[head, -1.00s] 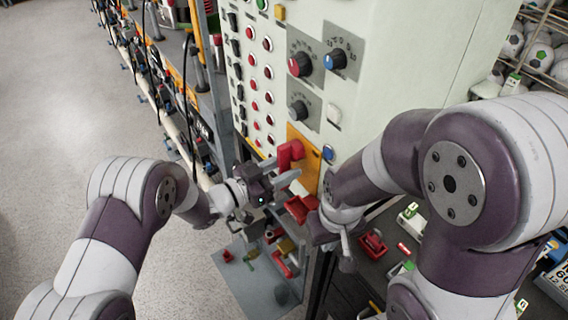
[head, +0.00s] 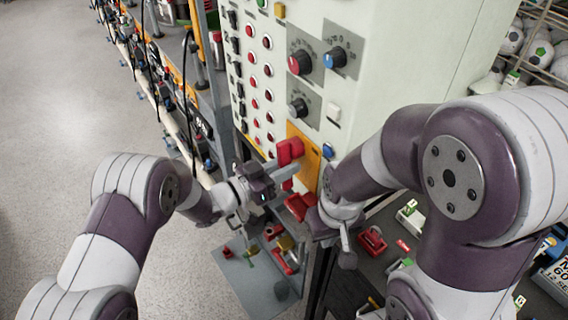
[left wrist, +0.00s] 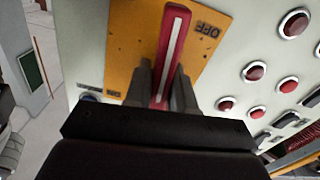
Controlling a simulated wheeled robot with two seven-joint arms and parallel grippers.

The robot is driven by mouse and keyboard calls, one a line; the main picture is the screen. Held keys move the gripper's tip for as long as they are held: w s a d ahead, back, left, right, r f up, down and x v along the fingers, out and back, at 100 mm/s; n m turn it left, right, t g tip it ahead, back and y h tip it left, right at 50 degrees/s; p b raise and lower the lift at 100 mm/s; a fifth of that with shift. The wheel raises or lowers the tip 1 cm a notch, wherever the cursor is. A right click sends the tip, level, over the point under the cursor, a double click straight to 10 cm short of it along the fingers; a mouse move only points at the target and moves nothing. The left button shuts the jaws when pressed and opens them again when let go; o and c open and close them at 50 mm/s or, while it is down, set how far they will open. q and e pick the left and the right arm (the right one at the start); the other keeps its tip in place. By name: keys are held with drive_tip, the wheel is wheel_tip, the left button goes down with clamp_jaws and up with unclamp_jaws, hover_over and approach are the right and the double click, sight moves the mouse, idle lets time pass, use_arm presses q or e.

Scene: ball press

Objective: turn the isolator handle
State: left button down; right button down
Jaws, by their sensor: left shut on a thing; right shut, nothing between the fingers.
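The isolator handle is a red lever with a white stripe on a yellow-orange plate (left wrist: 125,45). In the left wrist view the handle (left wrist: 173,40) runs nearly upright in the picture, its upper end beside the printed OFF. My left gripper (left wrist: 161,92) is shut on the handle, one finger on each side. In the head view the handle (head: 290,151) is partly hidden by my left gripper (head: 288,171). My right gripper (head: 346,250) is shut and empty, lower right of the plate; its fingertips are hard to make out.
The pale cabinet (head: 400,65) carries rotary knobs and rows of red buttons. A red part (head: 299,206) juts out below the plate, close to my right wrist. A grey board (head: 250,280) with small parts lies below. Ball racks stand at the back right.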

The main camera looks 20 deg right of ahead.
use_arm(q)
drive_tip(key=n, duration=0.1)
drive_tip(key=s+n+p, duration=0.1)
drive_tip(key=n, duration=0.2)
drive_tip(key=shift+s+d+r+p, duration=0.2)
drive_tip(key=shift+d+r+p, duration=0.05)
drive_tip(key=shift+r+p, duration=0.15)
drive_tip(key=n, duration=0.1)
drive_tip(key=n+p, duration=0.1)
drive_tip(key=n, duration=0.1)
drive_tip(key=s+r+n+p, duration=0.1)
drive_tip(key=n, duration=0.1)
drive_tip(key=shift+s+d, duration=0.1)
drive_tip(key=shift+d, duration=0.1)
drive_tip(key=n, duration=0.1)
drive_tip(key=r+n+p, duration=0.1)
drive_tip(key=n, duration=0.1)
drive_tip(key=n+p, duration=0.1)
drive_tip(key=shift+s+d+r, duration=0.15)
drive_tip(key=shift+s+r, duration=0.05)
drive_tip(key=shift+s, duration=0.1)
drive_tip(key=shift+r+n+p, duration=0.25)
drive_tip(key=shift+n+p, duration=0.2)
drive_tip(key=shift+n, duration=0.4)
drive_tip(key=shift+r+n+p, duration=0.2)
drive_tip(key=shift+n+p, duration=0.25)
drive_tip(key=shift+n, duration=0.4)
drive_tip(key=c, duration=1)
unclamp_jaws()
drive_tip(key=shift+c, duration=0.2)
